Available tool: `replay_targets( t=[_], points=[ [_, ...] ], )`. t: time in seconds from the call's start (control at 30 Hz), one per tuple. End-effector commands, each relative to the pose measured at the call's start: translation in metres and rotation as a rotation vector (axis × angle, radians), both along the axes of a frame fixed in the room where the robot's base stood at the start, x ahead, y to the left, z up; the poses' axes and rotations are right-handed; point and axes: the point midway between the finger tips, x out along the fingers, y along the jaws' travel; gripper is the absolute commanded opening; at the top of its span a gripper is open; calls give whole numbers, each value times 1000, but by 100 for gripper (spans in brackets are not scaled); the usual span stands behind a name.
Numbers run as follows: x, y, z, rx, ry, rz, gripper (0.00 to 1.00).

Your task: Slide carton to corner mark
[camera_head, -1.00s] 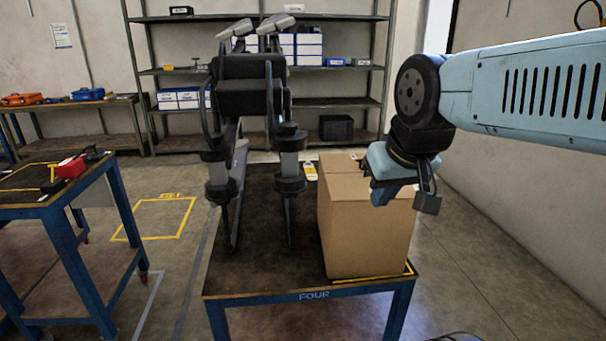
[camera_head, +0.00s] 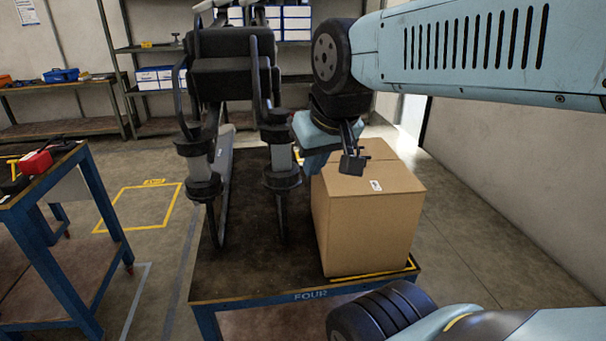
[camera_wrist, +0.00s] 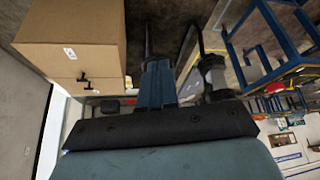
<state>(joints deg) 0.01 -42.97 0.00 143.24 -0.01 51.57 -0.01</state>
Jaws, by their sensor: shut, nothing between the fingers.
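The brown carton (camera_head: 370,235) stands upright on the right side of the dark table top marked FOUR (camera_head: 255,277). A yellow corner mark (camera_head: 413,265) shows at the table's front right corner, along the carton's front bottom edge; the carton hides part of it. My gripper (camera_head: 314,165) is at the carton's upper left, beside the drone. In the wrist view its blue fingers (camera_wrist: 158,80) are together and empty, with the carton (camera_wrist: 75,35) to their left. I cannot tell whether the fingers touch the carton.
The dark spray drone (camera_head: 235,100) stands on the table's left part, close to my gripper, its legs near the carton. A blue workbench (camera_head: 60,230) with a red item stands at left. Shelves (camera_head: 150,115) line the back wall. Floor right of the table is clear.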

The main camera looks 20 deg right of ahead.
Motion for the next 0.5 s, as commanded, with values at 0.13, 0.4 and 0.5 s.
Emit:
replay_targets(
  t=[0.13,0.4,0.5],
  points=[
    [5,-1,0,-28,23,18,0],
    [40,-2,-9,-230,202,168,0],
    [56,-7,-14,-315,287,243,0]
  ],
)
